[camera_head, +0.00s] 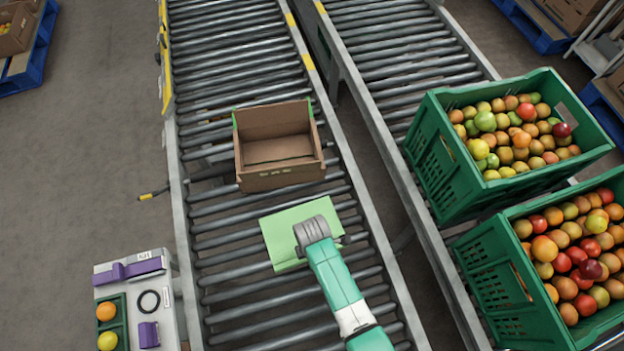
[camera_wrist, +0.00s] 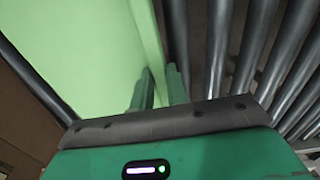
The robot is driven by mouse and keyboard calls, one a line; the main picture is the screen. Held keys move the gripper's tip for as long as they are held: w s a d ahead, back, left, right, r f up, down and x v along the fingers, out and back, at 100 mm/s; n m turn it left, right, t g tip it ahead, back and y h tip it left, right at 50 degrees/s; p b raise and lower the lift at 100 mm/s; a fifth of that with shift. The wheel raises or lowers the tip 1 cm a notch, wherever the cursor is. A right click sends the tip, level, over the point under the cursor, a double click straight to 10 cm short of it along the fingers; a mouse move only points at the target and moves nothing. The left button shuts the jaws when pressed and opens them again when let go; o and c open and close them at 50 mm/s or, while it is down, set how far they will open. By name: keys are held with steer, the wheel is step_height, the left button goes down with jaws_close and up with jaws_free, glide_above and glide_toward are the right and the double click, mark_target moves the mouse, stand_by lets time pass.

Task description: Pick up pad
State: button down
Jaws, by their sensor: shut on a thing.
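The pad (camera_head: 288,222) is a flat light green sheet over the conveyor rollers, just in front of the open cardboard box. In the wrist view the pad (camera_wrist: 75,45) fills the upper left, with its edge running down between my two green fingers. My gripper (camera_head: 312,232) is over the right part of the pad and hides some of it in the head view. In the wrist view my gripper (camera_wrist: 160,88) is shut on the pad's edge. I cannot tell whether the pad is clear of the rollers.
The empty cardboard box (camera_head: 278,178) stands on the roller conveyor (camera_head: 235,75). A grey station (camera_head: 130,300) with purple items and a small green tray is at lower left. Rollers behind the box are clear.

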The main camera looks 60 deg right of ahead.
steer(key=s+a+r+p, duration=0.1)
steer(key=s+a, duration=0.2)
steer(key=s, duration=0.1)
steer(key=s+a+p, duration=0.2)
steer(key=s+a, duration=0.1)
steer(key=s, duration=0.2)
steer(key=s+a+r+p, duration=0.1)
steer(key=s+a+p, duration=0.1)
steer(key=s+a, duration=0.1)
steer(key=shift+s+r, duration=0.3)
steer(key=shift+s, duration=0.35)
steer(key=w+a+r+m, duration=0.25)
steer(key=w+r, duration=0.35)
steer(key=w, duration=0.3)
steer(key=w+a+r+m, duration=0.1)
steer(key=w+r+m, duration=0.2)
steer(key=w+r, duration=0.45)
steer(key=w+a+r+m, duration=0.2)
steer(key=w+r, duration=0.2)
steer(key=w, duration=0.7)
steer(key=w+a+r+m, duration=0.4)
steer(key=w+a+r, duration=0.25)
steer(key=r, duration=0.35)
steer(key=s+r+p, duration=0.4)
steer(key=r+p, duration=0.9)
steer(key=p, duration=0.2)
steer(key=s+r+p, duration=0.5)
steer(key=r+p, duration=0.9)
steer(key=p, duration=0.1)
steer(key=shift+a, duration=0.1)
